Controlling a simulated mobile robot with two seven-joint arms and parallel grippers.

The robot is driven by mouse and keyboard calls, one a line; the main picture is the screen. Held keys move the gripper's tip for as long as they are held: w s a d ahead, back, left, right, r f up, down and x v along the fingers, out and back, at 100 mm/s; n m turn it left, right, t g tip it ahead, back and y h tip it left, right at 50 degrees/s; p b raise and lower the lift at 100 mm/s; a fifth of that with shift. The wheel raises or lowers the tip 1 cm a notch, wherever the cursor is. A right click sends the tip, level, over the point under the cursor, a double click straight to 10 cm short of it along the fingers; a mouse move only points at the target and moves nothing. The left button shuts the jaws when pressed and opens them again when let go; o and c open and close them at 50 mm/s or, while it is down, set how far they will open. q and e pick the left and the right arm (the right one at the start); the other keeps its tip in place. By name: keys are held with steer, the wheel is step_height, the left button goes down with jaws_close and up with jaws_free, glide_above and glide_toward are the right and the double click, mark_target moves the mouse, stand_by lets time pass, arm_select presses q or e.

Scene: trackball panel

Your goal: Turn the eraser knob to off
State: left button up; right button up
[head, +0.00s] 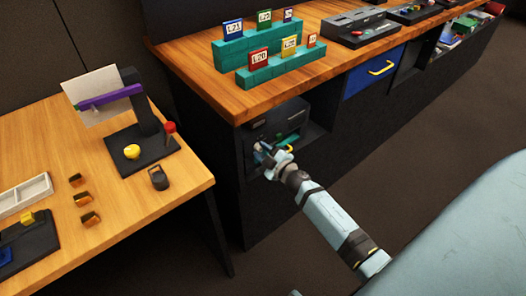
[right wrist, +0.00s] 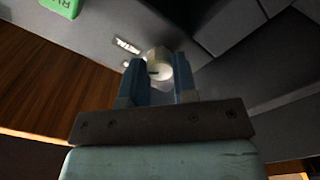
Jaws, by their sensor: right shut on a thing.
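A dark device (head: 275,118) sits in an open compartment under the wooden counter. In the right wrist view, a pale round knob (right wrist: 159,66) with a dark mark stands on a grey panel (right wrist: 110,25). My right gripper (head: 262,155) reaches into the compartment. In the right wrist view its two blue fingers (right wrist: 158,80) are shut on the knob, one on each side. A small white label (right wrist: 127,46) is beside the knob; its text is too small to read surely. The gripper hides the knob in the head view. My left gripper is out of view.
The wooden counter (head: 190,65) overhangs the compartment, and its walls are close around my arm. A green block (right wrist: 62,6) is near the panel. A blue drawer (head: 373,72) is to the right. A table (head: 115,215) stands at the left.

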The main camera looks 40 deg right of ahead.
steer(key=n, duration=0.3)
steer(key=shift+f+n, duration=0.1)
steer(key=shift+n, duration=0.3)
steer(key=n+b, duration=0.1)
steer(key=n, duration=0.1)
steer(key=shift+n, duration=0.8)
steer(key=shift+n+b, duration=0.35)
steer(key=shift+n, duration=1.45)
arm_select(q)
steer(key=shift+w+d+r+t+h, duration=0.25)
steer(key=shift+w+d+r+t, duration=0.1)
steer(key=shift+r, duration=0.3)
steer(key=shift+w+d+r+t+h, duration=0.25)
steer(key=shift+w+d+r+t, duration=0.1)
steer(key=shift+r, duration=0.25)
arm_select(e)
steer(key=shift+n, duration=0.3)
steer(key=o, duration=0.9)
